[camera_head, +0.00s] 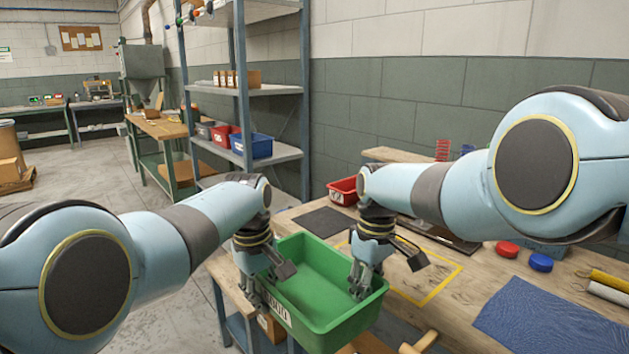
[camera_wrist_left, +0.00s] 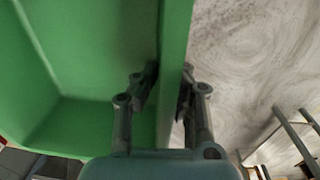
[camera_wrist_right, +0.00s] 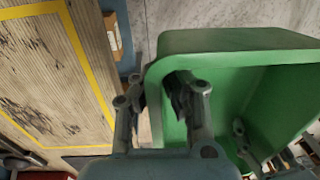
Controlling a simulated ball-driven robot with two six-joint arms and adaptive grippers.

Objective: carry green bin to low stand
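The green bin (camera_head: 318,265) is empty and hangs between my two grippers, in front of the workbench; it also shows in the left wrist view (camera_wrist_left: 85,125) and the right wrist view (camera_wrist_right: 235,42). My left gripper (camera_head: 262,292) is shut on the bin's left wall, one finger inside and one outside. My right gripper (camera_head: 358,283) is shut on the right wall, also straddling its rim, as the right wrist view shows (camera_wrist_right: 157,92). Bare floor shows beside the bin in the left wrist view. I cannot make out for certain which piece is the low stand.
The wooden workbench (camera_head: 480,270) carries a blue mat (camera_head: 550,318), red and blue lids (camera_head: 507,249), a red bin (camera_head: 343,190) and a yellow taped outline (camera_head: 437,283). A shelf rack (camera_head: 244,90) stands behind. Floor (camera_head: 165,300) is open at left.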

